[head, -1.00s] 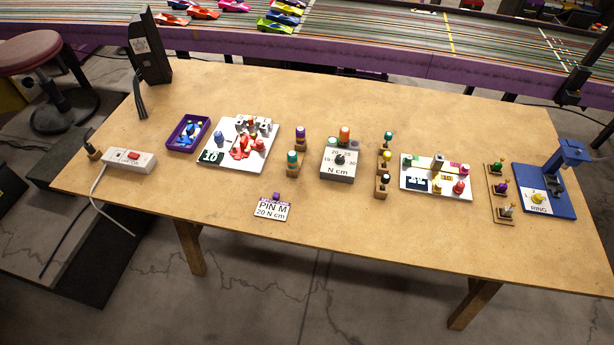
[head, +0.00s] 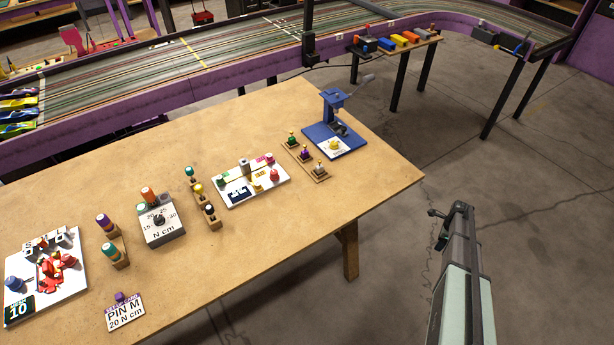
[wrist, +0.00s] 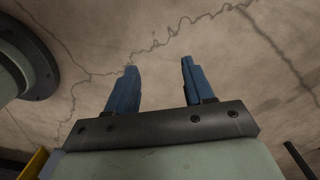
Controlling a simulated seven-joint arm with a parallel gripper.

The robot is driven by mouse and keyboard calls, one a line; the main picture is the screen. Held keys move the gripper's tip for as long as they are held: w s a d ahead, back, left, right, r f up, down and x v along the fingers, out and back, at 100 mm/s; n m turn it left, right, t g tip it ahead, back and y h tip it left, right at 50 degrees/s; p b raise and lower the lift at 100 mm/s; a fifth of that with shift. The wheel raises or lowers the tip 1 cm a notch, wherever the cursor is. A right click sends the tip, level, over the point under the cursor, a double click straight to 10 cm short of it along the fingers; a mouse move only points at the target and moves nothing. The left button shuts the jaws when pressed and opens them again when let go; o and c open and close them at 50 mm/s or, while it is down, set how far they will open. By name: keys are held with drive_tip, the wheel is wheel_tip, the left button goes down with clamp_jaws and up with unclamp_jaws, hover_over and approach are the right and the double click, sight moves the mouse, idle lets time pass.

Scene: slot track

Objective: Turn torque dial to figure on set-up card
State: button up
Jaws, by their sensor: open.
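The torque dial is a black knob (head: 159,220) on a grey box (head: 163,236) near the middle of the table in the head view. Its face shows the figures 15, 20, 25 and 30 and "N cm". The knob's exact pointing is too small to tell. The set-up card (head: 125,311) stands in front and to the left of it, reading "PIN M 20 N cm". My gripper (wrist: 157,78) is open and empty in the wrist view, with two blue fingers over bare concrete floor. My arm shows right of the table in the head view, away from the dial.
Bottles in wooden holders stand either side of the dial box, the left holder (head: 116,255) and the right holder (head: 208,216). White boards (head: 30,315) with parts and a blue press (head: 345,147) also stand on the table (head: 270,255). The front right tabletop is clear.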

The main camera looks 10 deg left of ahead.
drive_tip(key=w+a+r+m, duration=0.1)
drive_tip(key=w+r+m, duration=0.1)
drive_tip(key=w+r, duration=0.75)
drive_tip(key=w+a+r+t, duration=0.1)
drive_tip(key=w+a+r, duration=0.1)
drive_tip(key=a+r, duration=0.35)
drive_tip(key=w+a+r, duration=0.2)
drive_tip(key=a+r, duration=0.1)
drive_tip(key=r, duration=0.5)
drive_tip(key=w+a+r+n+t, duration=0.1)
drive_tip(key=a+r+n, duration=0.2)
drive_tip(key=a+r, duration=1.9)
drive_tip(key=s+a+r+n, duration=0.2)
drive_tip(key=s+a, duration=0.1)
drive_tip(key=a, duration=0.7)
drive_tip(key=s+a+r+n, duration=0.1)
drive_tip(key=s+a+n, duration=0.2)
drive_tip(key=a, duration=0.7)
wheel_tip(320, 180, up, 4)
drive_tip(key=n+g, duration=0.2)
drive_tip(key=n, duration=1.4)
hover_over(158, 217)
wheel_tip(158, 217, down, 14)
